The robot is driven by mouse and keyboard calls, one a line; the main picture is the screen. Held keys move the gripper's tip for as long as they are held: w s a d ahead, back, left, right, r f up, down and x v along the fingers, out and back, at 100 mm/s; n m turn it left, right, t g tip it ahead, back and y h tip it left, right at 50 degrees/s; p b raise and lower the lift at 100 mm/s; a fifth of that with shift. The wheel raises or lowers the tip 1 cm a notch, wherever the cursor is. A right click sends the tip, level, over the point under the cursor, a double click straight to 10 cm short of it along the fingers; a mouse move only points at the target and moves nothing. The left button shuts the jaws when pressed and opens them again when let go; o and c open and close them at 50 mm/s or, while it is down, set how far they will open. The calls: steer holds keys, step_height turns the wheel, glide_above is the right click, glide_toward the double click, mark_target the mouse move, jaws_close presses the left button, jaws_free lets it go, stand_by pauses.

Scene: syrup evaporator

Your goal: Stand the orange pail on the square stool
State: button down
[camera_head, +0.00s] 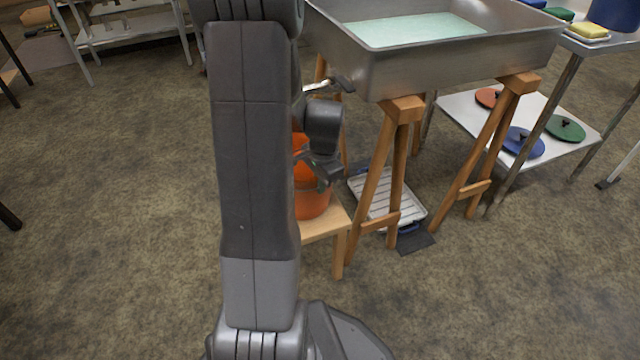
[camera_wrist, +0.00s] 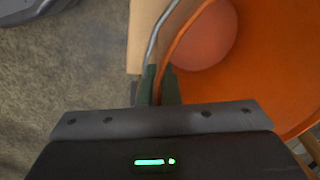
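The orange pail (camera_head: 312,204) is at the square wooden stool (camera_head: 338,223), over its top, and looks upright. My arm hides its left side, and I cannot tell whether its base rests fully on the wood. In the wrist view the open pail (camera_wrist: 262,70) fills the right side, and a strip of the pale stool top (camera_wrist: 142,30) shows at its left. My gripper (camera_head: 318,172) is at the pail's upper part.
A steel evaporator pan (camera_head: 450,60) on wooden trestles stands right behind the stool. A grey slatted tray (camera_head: 385,200) lies on the floor beneath it. A low shelf (camera_head: 540,118) with several coloured lids is at the right.

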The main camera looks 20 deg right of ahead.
steer(key=shift+f, duration=0.2)
steer(key=c, duration=1.6)
jaws_free()
steer(key=shift+c, duration=0.2)
steer(key=shift+r, duration=0.1)
step_height(320, 180, up, 12)
steer(key=s+p, duration=0.1)
steer(key=p, duration=0.3)
steer(key=shift+d+p, duration=0.15)
steer(key=shift+p, duration=0.25)
steer(key=shift+r, duration=0.1)
